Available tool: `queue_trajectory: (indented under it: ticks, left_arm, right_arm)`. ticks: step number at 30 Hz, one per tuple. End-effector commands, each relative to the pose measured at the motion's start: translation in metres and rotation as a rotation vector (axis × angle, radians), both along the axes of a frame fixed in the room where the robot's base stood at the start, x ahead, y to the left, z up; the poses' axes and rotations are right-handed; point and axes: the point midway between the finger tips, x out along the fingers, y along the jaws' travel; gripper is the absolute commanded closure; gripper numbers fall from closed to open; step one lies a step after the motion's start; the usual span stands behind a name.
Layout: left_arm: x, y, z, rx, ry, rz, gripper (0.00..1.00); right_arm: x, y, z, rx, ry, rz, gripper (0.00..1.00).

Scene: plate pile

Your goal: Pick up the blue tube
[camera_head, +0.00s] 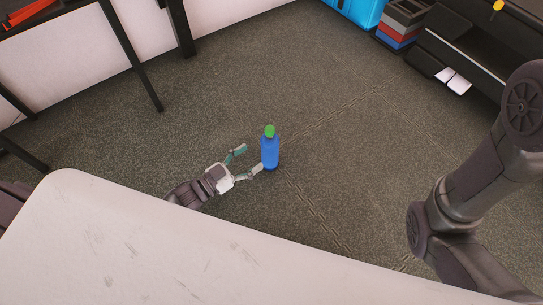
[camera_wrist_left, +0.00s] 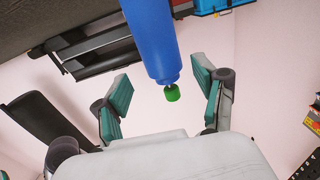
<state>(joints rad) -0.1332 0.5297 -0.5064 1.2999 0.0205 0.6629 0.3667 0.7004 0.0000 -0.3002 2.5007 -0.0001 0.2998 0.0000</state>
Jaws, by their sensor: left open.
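The blue tube (camera_head: 270,152), with a green cap, is in the middle of the head view, against the dark floor. My left gripper (camera_head: 249,160) is open just to its left, with its fingers pointing toward it. In the left wrist view the tube (camera_wrist_left: 152,38) comes down from the top edge, cap end lowest. It shows between the two teal-padded fingers of the left gripper (camera_wrist_left: 163,75), with gaps on both sides. I cannot tell whether it is beyond the fingertips. My right gripper is not in view; part of my right arm shows at the right.
A pale, scuffed surface (camera_head: 130,250) fills the bottom of the head view and hides part of my left arm. A blue case (camera_head: 357,10), stacked crates (camera_head: 400,25) and a dark bench (camera_head: 460,60) stand at the back right. Floor around the tube looks clear.

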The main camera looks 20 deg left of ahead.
Motion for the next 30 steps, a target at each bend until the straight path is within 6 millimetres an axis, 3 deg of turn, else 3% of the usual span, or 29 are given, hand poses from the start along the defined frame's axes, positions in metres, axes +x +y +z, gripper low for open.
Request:
queue_trajectory:
  ticks: [1, 8, 18, 28, 30]
  left_arm:
    - [0.008, -0.006, -0.003, -0.002, -0.003, -0.001, 0.29]
    - [0.023, -0.017, -0.001, -0.001, -0.001, -0.001, 0.29]
    - [0.059, -0.040, -0.004, -0.001, -0.004, -0.002, 0.29]
    - [0.066, -0.045, -0.001, 0.000, 0.000, -0.001, 0.29]
    - [0.066, -0.045, -0.001, 0.000, 0.000, -0.001, 0.39]
  right_arm:
    - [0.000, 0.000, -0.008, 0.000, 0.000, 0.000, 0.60]
    - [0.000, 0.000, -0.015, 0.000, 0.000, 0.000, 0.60]
    - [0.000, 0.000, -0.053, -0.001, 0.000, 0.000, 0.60]
    - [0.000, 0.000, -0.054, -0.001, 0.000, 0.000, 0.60]
    - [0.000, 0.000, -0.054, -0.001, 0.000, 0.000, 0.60]
